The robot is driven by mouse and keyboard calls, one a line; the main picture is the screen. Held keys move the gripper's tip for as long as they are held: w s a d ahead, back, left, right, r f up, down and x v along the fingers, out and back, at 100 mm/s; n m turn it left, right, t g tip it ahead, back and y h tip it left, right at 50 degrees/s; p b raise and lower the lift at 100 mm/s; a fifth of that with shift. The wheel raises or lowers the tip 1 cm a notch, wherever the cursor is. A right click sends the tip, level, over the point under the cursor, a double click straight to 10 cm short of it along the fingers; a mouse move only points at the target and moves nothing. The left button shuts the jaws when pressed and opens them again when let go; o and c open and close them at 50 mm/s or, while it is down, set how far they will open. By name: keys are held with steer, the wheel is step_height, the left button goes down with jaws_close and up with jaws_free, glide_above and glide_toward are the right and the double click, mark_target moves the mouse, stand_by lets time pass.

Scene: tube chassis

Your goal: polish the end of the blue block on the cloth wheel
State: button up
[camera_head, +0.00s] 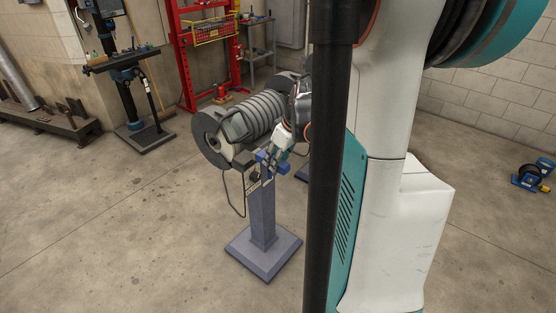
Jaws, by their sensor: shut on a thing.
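A ribbed grey grinder-like machine (255,118) stands on a blue-grey pedestal (262,215). It has a dark round wheel (207,138) at its left end. Another round end at the back right is partly hidden by my arm; I cannot tell which wheel is the cloth one. My gripper (273,160) is in front of the machine, just above the pedestal top, and is shut on a small blue block (263,157). The block is small in view and partly covered by the fingers. It appears apart from the left wheel, to its right.
My arm and a dark post cover the right middle of the view. A blue tool (530,176) lies at far right. The floor at left is clear.

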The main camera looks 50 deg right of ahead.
mark_target(257, 150)
steer(key=w, duration=0.3)
steer(key=w+f, duration=0.1)
steer(key=w, duration=0.1)
steer(key=shift+w+a+b, duration=0.2)
steer(key=shift+w+b, duration=0.05)
steer(key=shift+b, duration=0.15)
steer(key=shift+w+a+r, duration=0.1)
steer(key=shift+w, duration=1.05)
steer(key=shift+w, duration=0.4)
stand_by(5.6)
